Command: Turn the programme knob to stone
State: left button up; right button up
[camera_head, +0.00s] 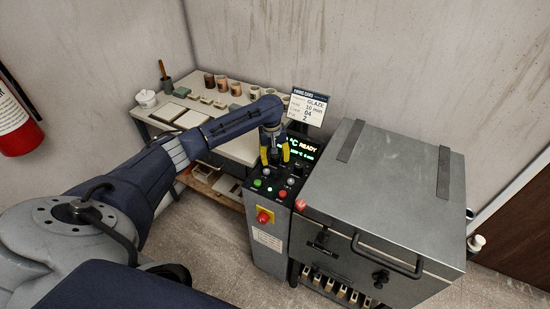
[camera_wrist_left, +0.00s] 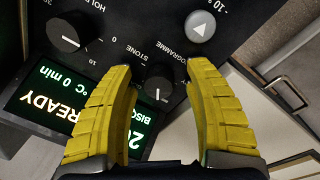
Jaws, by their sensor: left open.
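The programme knob (camera_wrist_left: 159,84) is a small black dial on the dark control panel (camera_wrist_left: 120,15), seen in the left wrist view under the word PROGRAMME. STONE is printed at its upper left and BISC shows on the screen below. A pale mark on the knob points down in this view. My left gripper (camera_wrist_left: 164,105) is open, its yellow fingers either side of the knob; I cannot tell whether they touch it. In the head view my left gripper (camera_head: 275,160) is over the panel's far part, hiding the knob. My right gripper is not in view.
A larger black hold knob (camera_wrist_left: 68,32) and a grey arrow button (camera_wrist_left: 197,27) are close by. The lit screen (camera_head: 308,147) reads READY. A firing card (camera_head: 308,106) says GLAZE. The kiln (camera_head: 385,190) stands at right; a pottery table (camera_head: 238,150) is behind.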

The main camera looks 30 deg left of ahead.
pick_arm(q)
jog(key=shift+c, duration=0.5)
grip_shut()
